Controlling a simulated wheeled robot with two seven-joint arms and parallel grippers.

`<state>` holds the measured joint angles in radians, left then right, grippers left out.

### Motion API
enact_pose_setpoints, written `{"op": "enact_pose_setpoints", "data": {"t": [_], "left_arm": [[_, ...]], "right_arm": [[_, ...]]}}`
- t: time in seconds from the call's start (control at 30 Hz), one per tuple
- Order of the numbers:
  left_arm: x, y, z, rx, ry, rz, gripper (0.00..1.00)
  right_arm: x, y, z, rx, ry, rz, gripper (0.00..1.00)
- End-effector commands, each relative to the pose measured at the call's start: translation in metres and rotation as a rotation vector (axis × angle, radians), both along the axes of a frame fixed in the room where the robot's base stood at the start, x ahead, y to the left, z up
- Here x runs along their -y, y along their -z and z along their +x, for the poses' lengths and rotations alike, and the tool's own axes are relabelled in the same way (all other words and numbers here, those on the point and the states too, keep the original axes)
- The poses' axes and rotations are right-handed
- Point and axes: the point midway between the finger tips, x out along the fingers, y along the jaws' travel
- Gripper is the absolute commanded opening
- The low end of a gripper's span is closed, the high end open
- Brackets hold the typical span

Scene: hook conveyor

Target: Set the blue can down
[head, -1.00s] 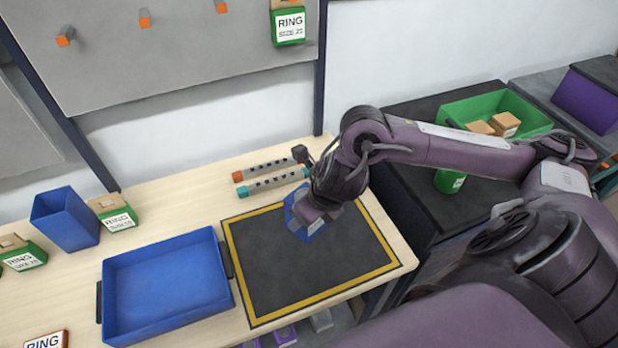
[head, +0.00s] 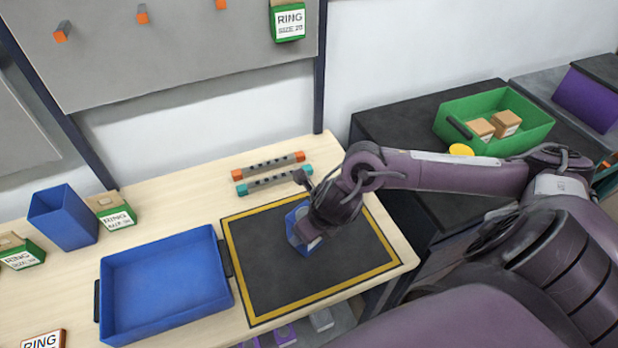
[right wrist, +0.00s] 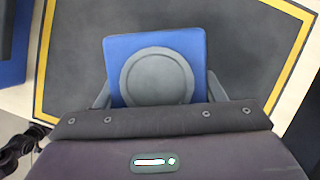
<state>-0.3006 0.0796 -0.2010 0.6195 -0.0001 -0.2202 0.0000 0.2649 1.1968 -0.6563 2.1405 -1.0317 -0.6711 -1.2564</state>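The blue can (head: 292,222) stands over the black mat with a yellow border (head: 268,275), near its upper part, looking upright. My right gripper (head: 309,232) reaches it from above and hides much of it. In the right wrist view the can (right wrist: 191,48) shows a blue squarish body with a grey round top, and the fingers of my right gripper (right wrist: 158,90) press against both its sides. The gripper is shut on it. I cannot tell whether the can's bottom touches the mat. My left gripper is not in view.
A blue tray (head: 106,308) lies left of the mat. Orange and teal bars (head: 268,165) lie behind it. A blue bin (head: 62,218) and ring boxes (head: 117,219) stand at the left. A green crate (head: 535,130) stands at the right. The mat's front is clear.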

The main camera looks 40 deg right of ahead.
Motion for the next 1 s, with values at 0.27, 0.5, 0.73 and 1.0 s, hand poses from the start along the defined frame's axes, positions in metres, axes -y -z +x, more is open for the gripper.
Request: {"op": "enact_pose_setpoints", "data": {"t": [0.27, 0.5, 0.73, 1.0], "left_arm": [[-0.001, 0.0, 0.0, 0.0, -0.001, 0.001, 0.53], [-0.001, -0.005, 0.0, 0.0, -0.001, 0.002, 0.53], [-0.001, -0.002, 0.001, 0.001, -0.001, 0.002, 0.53], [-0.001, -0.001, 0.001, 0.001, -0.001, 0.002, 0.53]], "right_arm": [[0.0, 0.0, 0.0, -0.001, 0.0, 0.0, 0.83], [0.0, -0.005, 0.0, -0.001, 0.0, 0.0, 0.83], [0.003, -0.038, -0.013, 0.006, -0.004, -0.003, 0.83], [0.006, -0.09, -0.035, 0.004, -0.003, -0.004, 0.83]]}}
